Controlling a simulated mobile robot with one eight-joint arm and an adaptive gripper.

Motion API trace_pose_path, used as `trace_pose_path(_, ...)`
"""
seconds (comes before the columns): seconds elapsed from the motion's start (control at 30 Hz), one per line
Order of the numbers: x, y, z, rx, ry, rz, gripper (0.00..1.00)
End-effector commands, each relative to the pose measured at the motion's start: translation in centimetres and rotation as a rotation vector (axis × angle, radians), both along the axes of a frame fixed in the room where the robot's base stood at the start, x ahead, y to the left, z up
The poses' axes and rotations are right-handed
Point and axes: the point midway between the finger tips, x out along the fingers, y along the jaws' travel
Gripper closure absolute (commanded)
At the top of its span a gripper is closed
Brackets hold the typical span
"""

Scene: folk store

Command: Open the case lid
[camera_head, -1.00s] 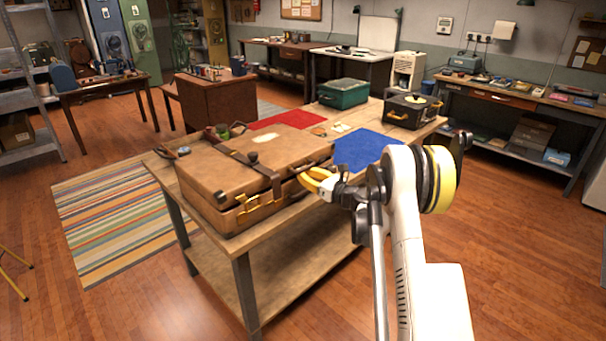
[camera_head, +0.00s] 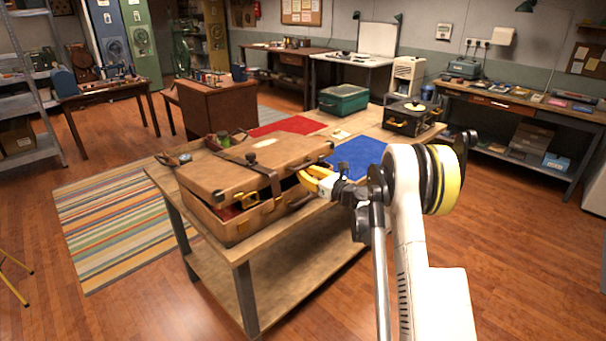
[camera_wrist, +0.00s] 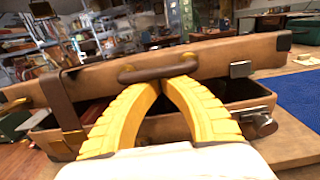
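The brown leather case (camera_head: 232,228) lies on the wooden table. Its lid (camera_head: 218,177) is partly raised along the latch side, leaving a narrow dark gap with some red inside. My gripper's yellow fingers (camera_head: 316,182) are at the lid's right side in the head view. In the wrist view the fingertips (camera_wrist: 162,84) come together at the brown handle (camera_wrist: 130,75) on the lid (camera_wrist: 225,55), and the handle partly hides them. The lower case (camera_wrist: 250,95) shows below, with metal latch parts (camera_wrist: 262,124) at its right.
Small items (camera_head: 222,139) lie just behind the lid. A striped rug (camera_head: 120,220) covers the floor at left.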

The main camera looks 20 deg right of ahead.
Motion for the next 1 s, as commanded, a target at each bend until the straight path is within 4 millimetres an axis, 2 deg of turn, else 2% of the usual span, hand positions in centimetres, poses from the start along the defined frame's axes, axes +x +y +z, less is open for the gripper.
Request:
trace_pose_path(0.13,0.1,0.0,0.9,0.000,-0.001,-0.001,1.00)
trace_pose_path(0.53,0.1,0.0,1.1,0.000,-0.001,0.000,1.00)
trace_pose_path(0.83,0.4,0.1,3.1,0.000,-0.001,0.000,1.00)
trace_pose_path(1.0,0.5,0.2,3.5,0.000,-0.001,-0.001,1.00)
